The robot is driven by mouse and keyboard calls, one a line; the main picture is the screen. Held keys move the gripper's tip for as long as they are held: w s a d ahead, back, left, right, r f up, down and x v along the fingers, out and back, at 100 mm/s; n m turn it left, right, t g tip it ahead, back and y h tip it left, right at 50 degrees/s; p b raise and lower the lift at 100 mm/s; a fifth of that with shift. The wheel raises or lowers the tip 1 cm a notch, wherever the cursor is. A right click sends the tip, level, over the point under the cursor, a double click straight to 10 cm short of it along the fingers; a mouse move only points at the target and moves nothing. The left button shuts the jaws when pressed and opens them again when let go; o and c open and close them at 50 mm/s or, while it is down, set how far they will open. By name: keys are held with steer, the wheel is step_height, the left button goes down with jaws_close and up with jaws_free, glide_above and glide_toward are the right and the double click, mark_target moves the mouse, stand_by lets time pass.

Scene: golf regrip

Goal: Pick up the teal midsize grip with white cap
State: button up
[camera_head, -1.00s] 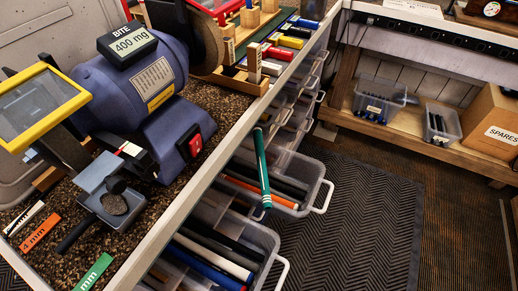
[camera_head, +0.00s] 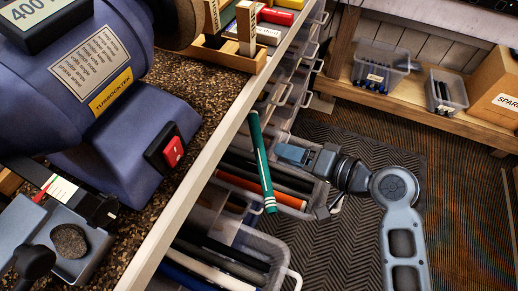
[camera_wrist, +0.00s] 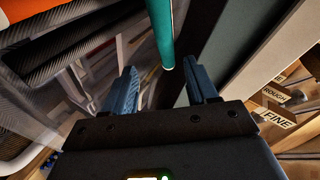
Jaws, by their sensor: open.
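The teal grip (camera_head: 261,160) stands tilted at an open clear drawer beside the bench edge, with white marks near its lower end. In the wrist view the teal grip (camera_wrist: 161,32) comes down from the top, and its pale-tipped end lies in line with the gap between my fingers. My gripper (camera_head: 284,153) is just right of the grip's middle in the head view. In the wrist view my gripper (camera_wrist: 163,72) has its two fingers apart with nothing clamped. I cannot tell whether a finger touches the grip.
The open drawer (camera_head: 290,207) holds dark grips and an orange grip (camera_head: 245,189). A lower drawer (camera_head: 262,245) holds more grips. The bench edge (camera_head: 222,138) runs close on the left, with a blue grinder (camera_head: 110,110) on top. Clear floor mat (camera_head: 350,240) lies at right.

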mark_target(264, 149)
steer(key=x, duration=0.7)
steer(key=shift+s+a+r+p, duration=0.25)
steer(key=shift+s+a+p, duration=0.05)
steer(key=shift+a, duration=0.1)
steer(key=shift+c, duration=0.4)
jaws_close()
steer(key=shift+r, duration=0.1)
